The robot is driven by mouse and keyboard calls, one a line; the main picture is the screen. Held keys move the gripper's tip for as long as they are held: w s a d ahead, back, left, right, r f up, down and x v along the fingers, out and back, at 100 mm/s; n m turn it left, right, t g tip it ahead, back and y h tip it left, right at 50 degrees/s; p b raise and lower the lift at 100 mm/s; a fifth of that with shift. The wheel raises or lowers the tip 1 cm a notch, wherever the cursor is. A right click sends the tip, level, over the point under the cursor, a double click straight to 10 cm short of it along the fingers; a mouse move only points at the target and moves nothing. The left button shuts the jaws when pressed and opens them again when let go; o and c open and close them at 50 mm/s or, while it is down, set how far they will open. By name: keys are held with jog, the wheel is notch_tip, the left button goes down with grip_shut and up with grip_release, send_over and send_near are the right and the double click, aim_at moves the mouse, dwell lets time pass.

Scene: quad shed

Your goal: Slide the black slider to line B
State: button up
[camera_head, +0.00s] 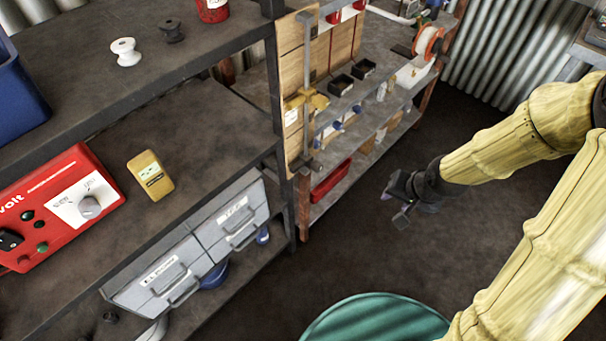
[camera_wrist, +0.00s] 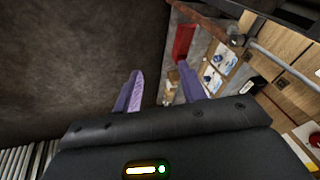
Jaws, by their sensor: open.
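I cannot pick out the black slider or line B with certainty. A wooden panel (camera_head: 291,78) with an upright grey rail (camera_head: 307,55) stands at the shelf end in the head view. A yellow bracket (camera_head: 306,101) sits partway up the rail, and a small dark piece (camera_head: 313,165) is at its lower end. The grey rail also shows at the upper right of the wrist view (camera_wrist: 285,66), with a dark piece (camera_wrist: 237,40) at its end. My gripper (camera_head: 395,204) is open and empty, right of the panel and apart from it. Its parted fingers show in the wrist view (camera_wrist: 161,75).
Behind the panel, a shelf carries black trays (camera_head: 341,85) and a red bin (camera_head: 331,182). A green round top (camera_head: 375,322) stands below. Open floor surrounds my gripper.

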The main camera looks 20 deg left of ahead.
aim_at(299, 168)
jog(key=w+a+f+m+y+b, duration=0.1)
jog(key=w+a+m+y+b, duration=0.1)
jog(key=a, duration=0.5)
jog(key=w+a+f+m+t+y+b, duration=0.1)
jog(key=w+a+f+y+b, duration=0.1)
jog(key=a+y, duration=0.3)
jog(key=shift+a+m+y, duration=0.3)
jog(key=shift+a+m, duration=0.1)
jog(key=shift+a, duration=0.85)
jog(key=shift+f, duration=0.15)
jog(key=b+x, duration=0.2)
jog(key=x, duration=1.5)
jog(key=shift+w+a+f, duration=0.1)
jog(key=shift+a, duration=0.05)
grip_shut()
